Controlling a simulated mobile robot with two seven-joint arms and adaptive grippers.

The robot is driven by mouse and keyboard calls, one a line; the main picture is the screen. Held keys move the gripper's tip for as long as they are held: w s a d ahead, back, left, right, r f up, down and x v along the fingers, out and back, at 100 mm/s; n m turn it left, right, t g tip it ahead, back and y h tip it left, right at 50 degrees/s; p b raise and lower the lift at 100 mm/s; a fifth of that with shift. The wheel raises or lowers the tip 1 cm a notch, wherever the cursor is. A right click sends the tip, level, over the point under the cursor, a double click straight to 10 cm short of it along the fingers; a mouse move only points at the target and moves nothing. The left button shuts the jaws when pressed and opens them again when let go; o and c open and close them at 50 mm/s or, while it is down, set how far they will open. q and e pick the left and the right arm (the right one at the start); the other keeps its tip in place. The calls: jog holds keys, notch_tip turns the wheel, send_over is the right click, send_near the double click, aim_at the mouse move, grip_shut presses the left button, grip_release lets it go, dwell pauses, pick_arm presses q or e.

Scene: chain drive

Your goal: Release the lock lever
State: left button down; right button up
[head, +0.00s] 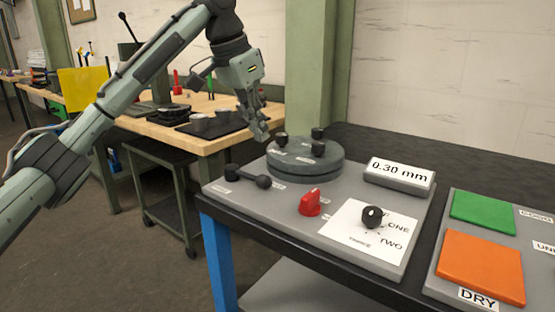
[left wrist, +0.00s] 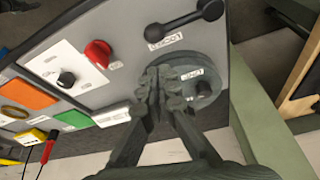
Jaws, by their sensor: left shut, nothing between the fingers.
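A black lever (head: 248,178) with a round knob at each end lies at the left front of the grey panel (head: 330,252). It also shows at the top of the left wrist view (left wrist: 184,24), beside a small white label that I cannot read surely. My left gripper (head: 263,134) is shut and empty, pointing down over the left edge of a dark round disc (head: 304,170) with three black knobs. In the left wrist view the fingertips (left wrist: 170,80) cover part of this disc. The gripper is apart from the lever. My right gripper is not in view.
The panel also bears a red knob (head: 310,203), a black knob on a white card (head: 373,216) and a 0.30 mm display (head: 400,175). Green (head: 482,212) and orange (head: 481,266) pads lie right. A green post (head: 315,65) stands behind; a wooden bench (head: 205,141) is left.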

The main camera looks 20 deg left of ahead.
aim_at(247, 177)
pick_arm(q)
jog(key=x, duration=0.9)
jog(key=shift+s+d, duration=0.1)
jog(key=shift+f, duration=0.35)
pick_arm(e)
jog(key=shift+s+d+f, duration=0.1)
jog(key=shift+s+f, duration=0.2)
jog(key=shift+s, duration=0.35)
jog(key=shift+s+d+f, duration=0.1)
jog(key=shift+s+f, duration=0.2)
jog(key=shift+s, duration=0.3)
